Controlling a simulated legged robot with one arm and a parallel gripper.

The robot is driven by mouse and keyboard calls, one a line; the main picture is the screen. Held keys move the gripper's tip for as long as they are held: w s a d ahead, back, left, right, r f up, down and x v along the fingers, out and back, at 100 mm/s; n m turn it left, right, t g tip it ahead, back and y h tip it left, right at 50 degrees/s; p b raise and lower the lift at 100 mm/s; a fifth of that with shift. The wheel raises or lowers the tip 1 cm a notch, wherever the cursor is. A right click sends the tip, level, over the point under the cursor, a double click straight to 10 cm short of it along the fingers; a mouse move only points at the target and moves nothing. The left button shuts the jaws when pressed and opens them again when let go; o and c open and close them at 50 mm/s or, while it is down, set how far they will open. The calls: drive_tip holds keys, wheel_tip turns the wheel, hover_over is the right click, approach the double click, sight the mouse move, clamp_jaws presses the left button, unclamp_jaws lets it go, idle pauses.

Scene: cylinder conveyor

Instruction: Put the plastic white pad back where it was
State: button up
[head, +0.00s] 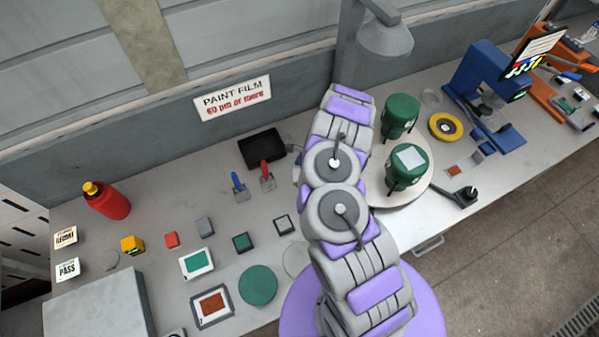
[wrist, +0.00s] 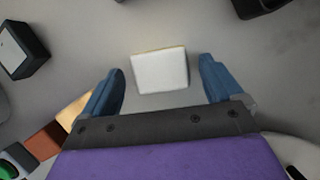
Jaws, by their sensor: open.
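A white pad (wrist: 160,70) with a thin yellowish edge lies on a grey surface in the wrist view. My gripper (wrist: 162,82) is open, with one blue finger on each side of the pad and a gap to it on both sides. The gripper holds nothing. In the head view my arm hides the gripper, and I cannot make out this pad there.
Another green cylinder (head: 400,112) stands behind it on the round plate. A black tray (head: 262,147), red and blue scrapers and several small blocks lie left of my arm. In the wrist view, a dark block (wrist: 22,50) is at upper left. A blue machine (head: 487,95) stands right.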

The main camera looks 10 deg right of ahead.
drive_tip(key=w+p+v, duration=0.1)
drive_tip(key=v, duration=0.9)
drive_tip(key=s+a+r+n, duration=0.3)
drive_tip(key=a+r, duration=0.1)
drive_tip(key=r, duration=0.5)
drive_tip(key=s+a+r+n+g, duration=0.1)
drive_tip(key=s+a+r+n, duration=0.25)
drive_tip(key=r, duration=0.45)
drive_tip(key=s+a+r+n, duration=0.3)
drive_tip(key=r+n, duration=0.1)
drive_tip(key=r, duration=0.5)
drive_tip(key=s+d+r+n+h, duration=0.1)
drive_tip(key=s+d+r+n, duration=0.1)
drive_tip(key=s, duration=0.7)
drive_tip(key=s+d+r+n+g+h, duration=0.1)
drive_tip(key=s+r+n, duration=0.3)
drive_tip(key=s, duration=0.6)
drive_tip(key=s+d+r+n+h, duration=0.2)
drive_tip(key=s+d+r+n, duration=0.1)
drive_tip(key=s+r, duration=0.4)
drive_tip(key=s, duration=0.3)
drive_tip(key=shift+n+g, duration=0.3)
drive_tip(key=shift+n, duration=0.05)
